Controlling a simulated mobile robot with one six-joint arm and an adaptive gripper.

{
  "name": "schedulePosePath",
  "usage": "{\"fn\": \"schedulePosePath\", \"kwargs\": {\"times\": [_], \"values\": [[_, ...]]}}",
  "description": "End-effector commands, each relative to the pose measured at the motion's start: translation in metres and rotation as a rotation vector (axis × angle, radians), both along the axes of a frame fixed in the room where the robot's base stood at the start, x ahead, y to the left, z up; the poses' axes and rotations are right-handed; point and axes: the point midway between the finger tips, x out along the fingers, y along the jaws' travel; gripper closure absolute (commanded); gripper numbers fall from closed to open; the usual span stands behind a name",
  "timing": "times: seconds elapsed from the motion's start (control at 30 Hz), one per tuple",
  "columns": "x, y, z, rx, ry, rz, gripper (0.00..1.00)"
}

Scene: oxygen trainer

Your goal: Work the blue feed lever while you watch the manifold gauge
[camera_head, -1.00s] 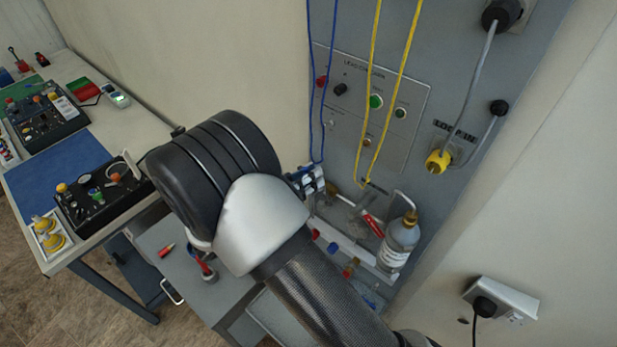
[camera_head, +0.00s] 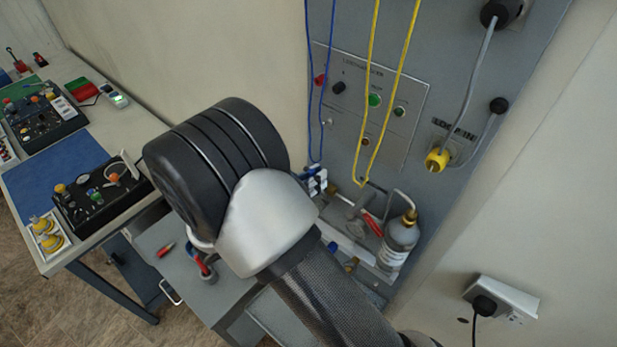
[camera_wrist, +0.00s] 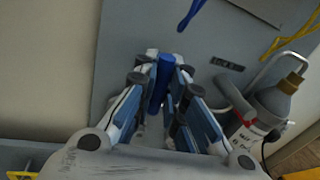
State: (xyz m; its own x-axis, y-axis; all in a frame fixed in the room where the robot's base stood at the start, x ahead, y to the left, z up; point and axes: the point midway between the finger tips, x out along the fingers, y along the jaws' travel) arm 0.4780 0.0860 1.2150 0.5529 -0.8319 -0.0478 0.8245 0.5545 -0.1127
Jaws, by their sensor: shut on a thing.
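In the wrist view my gripper (camera_wrist: 161,70) is shut on the blue feed lever (camera_wrist: 158,92), which stands between the two fingers. The lever's lower end is hidden by the fingers and my wrist. In the head view only a small part of my gripper (camera_head: 316,183) shows past my arm, near the wall panel's lower edge. The lever is hidden there behind my arm. I cannot make out the manifold gauge or its reading in either view.
A grey bottle (camera_head: 400,240) with a brass neck stands on the shelf, right of my gripper, near a red-handled part (camera_head: 372,224). Blue (camera_head: 331,70) and yellow (camera_head: 368,110) cords hang before the panel (camera_head: 420,105). A workbench with control boxes (camera_head: 100,190) is at left.

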Motion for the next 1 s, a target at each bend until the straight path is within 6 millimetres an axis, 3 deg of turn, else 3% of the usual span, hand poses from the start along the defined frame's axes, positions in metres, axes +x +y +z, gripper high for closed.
{"fn": "schedulePosePath", "kwargs": {"times": [0.47,0.5,0.8,1.0], "values": [[-0.0069,-0.0064,0.0002,0.095,-0.093,-0.001,1.0],[-0.0069,-0.0063,0.0002,0.095,-0.093,-0.001,0.88],[-0.0067,-0.0064,0.0003,0.093,-0.092,-0.001,0.68],[-0.0066,-0.0064,0.0002,0.093,-0.092,-0.001,0.68]]}}
